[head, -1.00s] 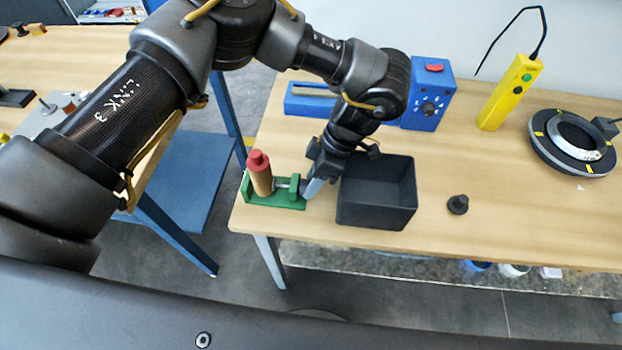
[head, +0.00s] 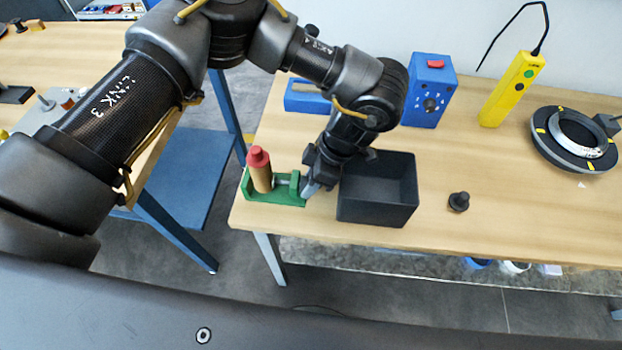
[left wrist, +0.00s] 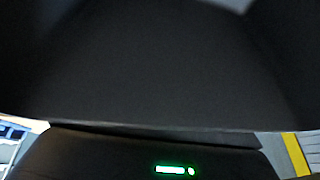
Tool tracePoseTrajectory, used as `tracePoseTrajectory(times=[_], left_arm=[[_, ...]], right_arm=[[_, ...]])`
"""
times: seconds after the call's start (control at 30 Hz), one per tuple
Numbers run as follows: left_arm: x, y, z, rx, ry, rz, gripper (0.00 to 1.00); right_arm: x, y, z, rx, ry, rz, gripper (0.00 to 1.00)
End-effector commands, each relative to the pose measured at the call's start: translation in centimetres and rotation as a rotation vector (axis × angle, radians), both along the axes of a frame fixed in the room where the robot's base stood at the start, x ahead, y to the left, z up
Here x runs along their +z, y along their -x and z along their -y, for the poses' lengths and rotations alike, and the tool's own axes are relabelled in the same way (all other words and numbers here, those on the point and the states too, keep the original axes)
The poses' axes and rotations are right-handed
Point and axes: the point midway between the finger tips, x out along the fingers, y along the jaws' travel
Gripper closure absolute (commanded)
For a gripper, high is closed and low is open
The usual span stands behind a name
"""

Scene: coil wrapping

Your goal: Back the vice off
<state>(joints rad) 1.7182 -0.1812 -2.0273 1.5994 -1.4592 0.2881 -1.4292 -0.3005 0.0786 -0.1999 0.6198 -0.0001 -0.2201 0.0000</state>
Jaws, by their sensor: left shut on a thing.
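The green vice (head: 276,199) sits at the front left corner of the wooden table in the head view. An upright tan coil (head: 262,178) with a red top (head: 258,157) stands in it, toward its left end. A small grey part shows between the coil and the vice's right end. My left gripper (head: 309,189) is at the right end of the vice, fingers pointing down and left, shut on the vice handle. The handle itself is mostly hidden by the fingers. The left wrist view is filled with a dark, close surface and shows no vice. My right gripper is not in view.
A black open bin (head: 377,208) stands close to the right of my left gripper. A small black knob (head: 459,202) lies further right. A blue box (head: 431,92), a yellow pendant (head: 511,91) and a black ring (head: 574,140) stand behind. The front right tabletop is clear.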

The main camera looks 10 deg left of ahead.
Motion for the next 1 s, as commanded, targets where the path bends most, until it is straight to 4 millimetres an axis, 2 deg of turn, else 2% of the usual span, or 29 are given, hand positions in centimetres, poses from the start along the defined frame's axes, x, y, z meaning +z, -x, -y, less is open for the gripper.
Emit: tracePoseTrajectory(times=[0.03,0.23,0.6,0.63,0.67,1.0], left_arm=[[-0.3,0.1,-0.1,-0.007,-0.002,0.048,0.89],[-0.2,0.3,0.0,-0.004,-0.002,0.207,0.89],[0.0,0.3,0.0,0.002,0.001,0.236,0.89],[0.0,0.3,0.0,0.002,0.001,0.236,0.63],[0.0,0.3,0.0,0.002,0.001,0.235,0.59],[0.3,0.3,0.1,0.001,0.002,0.236,0.57]], right_arm=[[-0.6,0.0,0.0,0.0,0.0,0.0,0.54],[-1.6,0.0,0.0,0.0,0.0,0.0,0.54],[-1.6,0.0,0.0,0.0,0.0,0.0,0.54],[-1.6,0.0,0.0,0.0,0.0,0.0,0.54],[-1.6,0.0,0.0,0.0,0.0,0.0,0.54],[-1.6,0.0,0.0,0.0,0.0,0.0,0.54]])
